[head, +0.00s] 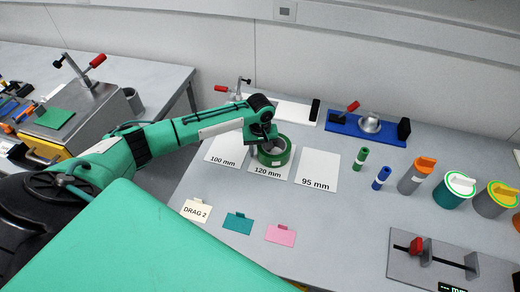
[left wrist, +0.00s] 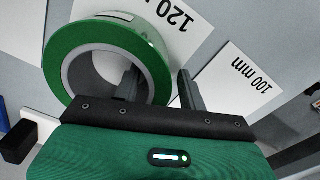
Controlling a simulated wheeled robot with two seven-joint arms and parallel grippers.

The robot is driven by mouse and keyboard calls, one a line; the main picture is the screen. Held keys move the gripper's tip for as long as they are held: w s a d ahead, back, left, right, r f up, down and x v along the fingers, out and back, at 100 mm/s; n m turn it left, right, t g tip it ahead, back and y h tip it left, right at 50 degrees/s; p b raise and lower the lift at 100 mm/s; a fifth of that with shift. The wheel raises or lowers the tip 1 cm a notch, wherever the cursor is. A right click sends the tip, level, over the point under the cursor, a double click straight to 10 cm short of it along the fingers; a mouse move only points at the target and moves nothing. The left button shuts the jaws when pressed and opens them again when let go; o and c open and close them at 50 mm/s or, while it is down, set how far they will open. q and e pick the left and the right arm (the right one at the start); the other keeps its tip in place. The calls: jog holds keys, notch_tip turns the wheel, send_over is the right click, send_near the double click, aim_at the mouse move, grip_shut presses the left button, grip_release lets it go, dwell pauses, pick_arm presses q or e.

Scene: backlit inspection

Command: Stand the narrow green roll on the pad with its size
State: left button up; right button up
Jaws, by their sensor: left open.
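A green roll (head: 274,161) with a grey inner core rests, hole facing up, on the white pad marked 120 mm (head: 268,174). In the left wrist view the roll (left wrist: 154,52) has a white label on its outer side. My left gripper (head: 268,142) is at the roll, and its open fingers (left wrist: 162,90) straddle the roll's wall, one in the hole and one outside. I cannot tell whether they touch it. The 100 mm pad (head: 224,150) lies to the left, the 95 mm pad (head: 318,168) to the right; both are empty. My right gripper is not in view.
A blue fixture (head: 345,124) stands behind. Cards (head: 238,223) lie in front. A gauge with a red slider (head: 417,247) sits front right.

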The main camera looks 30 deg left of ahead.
pick_arm(q)
notch_tip(320, 180, up, 11)
jog(key=shift+r+b, duration=0.2)
jog(key=shift+b, duration=0.45)
jog(key=shift+r, duration=0.45)
